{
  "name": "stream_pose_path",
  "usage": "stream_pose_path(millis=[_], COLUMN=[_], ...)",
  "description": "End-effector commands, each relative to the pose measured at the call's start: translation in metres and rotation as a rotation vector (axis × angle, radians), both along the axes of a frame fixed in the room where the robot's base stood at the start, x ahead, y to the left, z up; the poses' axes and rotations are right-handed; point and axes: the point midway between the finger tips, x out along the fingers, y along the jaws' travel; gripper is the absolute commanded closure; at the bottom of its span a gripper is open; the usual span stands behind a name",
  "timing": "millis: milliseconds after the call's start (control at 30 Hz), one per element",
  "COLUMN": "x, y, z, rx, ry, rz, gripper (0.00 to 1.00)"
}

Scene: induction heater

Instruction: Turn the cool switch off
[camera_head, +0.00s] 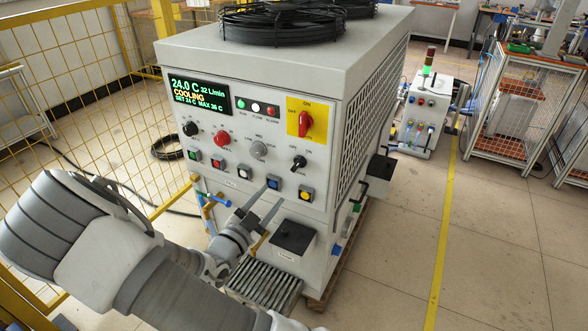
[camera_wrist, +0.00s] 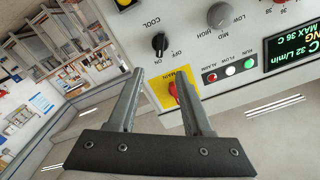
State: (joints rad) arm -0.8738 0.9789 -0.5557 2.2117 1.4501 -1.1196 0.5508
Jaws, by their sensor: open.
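The cool switch is a black rotary knob (camera_head: 299,162) on the lower right of the chiller's front panel in the head view, with OFF and ON marks above it. In the wrist view the knob (camera_wrist: 160,44) sits beside the word COOL, just beyond the fingertips. The display (camera_head: 197,92) reads 24.0 C and COOLING. My gripper (camera_head: 275,197) is open and empty in front of the panel, below the knob in the head view. Its two fingers (camera_wrist: 160,76) show apart in the wrist view.
A red main switch on a yellow plate (camera_head: 305,119) is above the knob; in the wrist view a finger partly covers it. A grey knob (camera_head: 259,149) is left of it, and several push buttons (camera_head: 275,182) lie below.

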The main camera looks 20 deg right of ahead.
Motion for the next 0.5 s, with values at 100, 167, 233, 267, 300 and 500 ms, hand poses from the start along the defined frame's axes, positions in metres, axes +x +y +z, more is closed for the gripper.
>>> stream_pose_path(millis=[100,167,233,267,300,500], x=[0.016,0.025,0.034,0.039,0.044,0.068], y=[-0.023,-0.033,-0.046,-0.051,-0.058,-0.088], z=[-0.001,-0.001,-0.001,-0.001,-0.001,-0.001], rx=[-0.001,0.000,-0.001,-0.001,0.000,0.000], ry=[-0.001,-0.001,-0.001,0.000,-0.001,-0.001], rz=[-0.004,-0.004,-0.004,-0.003,-0.003,-0.001], gripper=[0.50,0.50,0.50,0.50,0.50,0.50])
